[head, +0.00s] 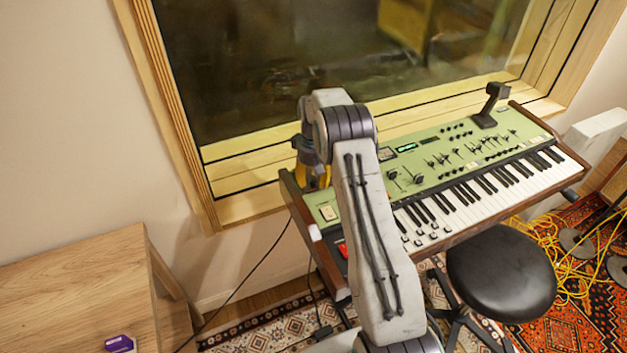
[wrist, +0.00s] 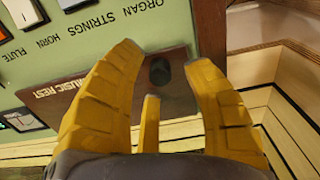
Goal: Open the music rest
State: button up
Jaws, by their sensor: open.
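The music rest (wrist: 178,98) is a flat brown wooden panel with "MUSIC REST" printed on it. It lies against the green face of the keyboard (wrist: 95,52) in the wrist view. A small dark round knob (wrist: 159,71) sticks up from it. My gripper (wrist: 165,62) is open, with yellow fingers on either side of the knob. Whether they touch the panel cannot be told. In the head view my gripper (head: 318,175) is at the keyboard's left rear, partly hidden by my arm. The music rest is not clearly visible there.
The keyboard (head: 443,178) stands below a wood-framed window (head: 340,60). A black stool (head: 500,273) is in front of it. Yellow cables (head: 560,265) lie on the rug at the right.

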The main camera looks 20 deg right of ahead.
jog(key=shift+f, duration=0.55)
jog(key=shift+c, duration=0.3)
grip_shut()
